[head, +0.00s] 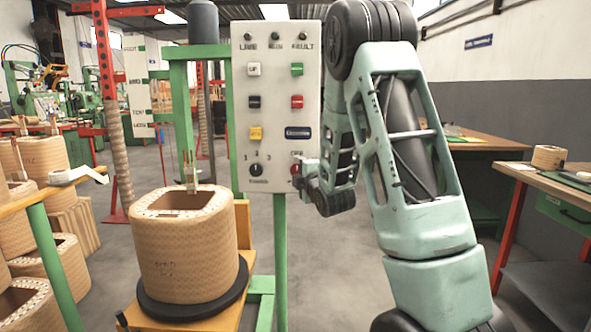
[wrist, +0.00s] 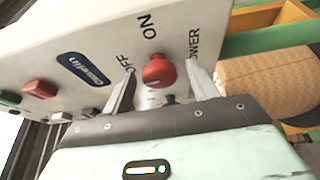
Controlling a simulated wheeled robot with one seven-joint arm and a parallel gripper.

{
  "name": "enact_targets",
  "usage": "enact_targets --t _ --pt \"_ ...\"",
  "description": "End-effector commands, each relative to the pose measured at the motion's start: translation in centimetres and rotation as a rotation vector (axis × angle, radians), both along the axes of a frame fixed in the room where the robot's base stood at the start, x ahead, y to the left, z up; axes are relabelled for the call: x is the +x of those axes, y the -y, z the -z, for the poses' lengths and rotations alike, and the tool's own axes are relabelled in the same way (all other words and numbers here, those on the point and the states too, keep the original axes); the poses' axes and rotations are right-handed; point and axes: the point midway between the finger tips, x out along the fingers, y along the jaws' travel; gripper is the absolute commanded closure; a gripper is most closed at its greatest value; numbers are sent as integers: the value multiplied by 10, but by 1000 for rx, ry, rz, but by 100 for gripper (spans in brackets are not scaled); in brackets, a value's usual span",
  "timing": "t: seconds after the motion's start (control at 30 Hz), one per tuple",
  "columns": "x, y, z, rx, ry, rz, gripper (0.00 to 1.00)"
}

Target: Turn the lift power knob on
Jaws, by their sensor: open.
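The red power knob (wrist: 158,71) is on the white control panel (head: 277,105), with the words OFF, ON and POWER around it in the wrist view. In the head view, the knob (head: 295,169) shows only as a small red edge at the panel's lower right, partly hidden by my gripper (head: 304,173). In the wrist view, my gripper (wrist: 161,72) is open, with one finger on each side of the knob. A gap shows beside the knob on both sides.
A black selector knob (head: 256,170) sits left of the red one, with coloured buttons above. A large wound coil (head: 188,250) stands on a black disc left of the panel. A wooden table (head: 540,182) is at right. Grey floor lies between.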

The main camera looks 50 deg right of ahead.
Motion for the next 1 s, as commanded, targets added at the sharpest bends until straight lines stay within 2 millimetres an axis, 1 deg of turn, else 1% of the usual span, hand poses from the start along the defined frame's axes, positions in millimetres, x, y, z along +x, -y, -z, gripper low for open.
enact_targets --t 0.27,0.3,0.37,0.4,0.43,0.47,0.77,1.0 --pt "0 0 0 0 0 0 41" --pt "0 0 0 0 0 0 47" --pt "0 0 0 0 0 0 63" --pt "0 0 0 0 0 0 75" --pt "0 0 0 0 0 0 83" --pt "0 0 0 0 0 0 85" --pt "0 0 2 17 21 0 85" --pt "0 0 7 94 114 0 85"
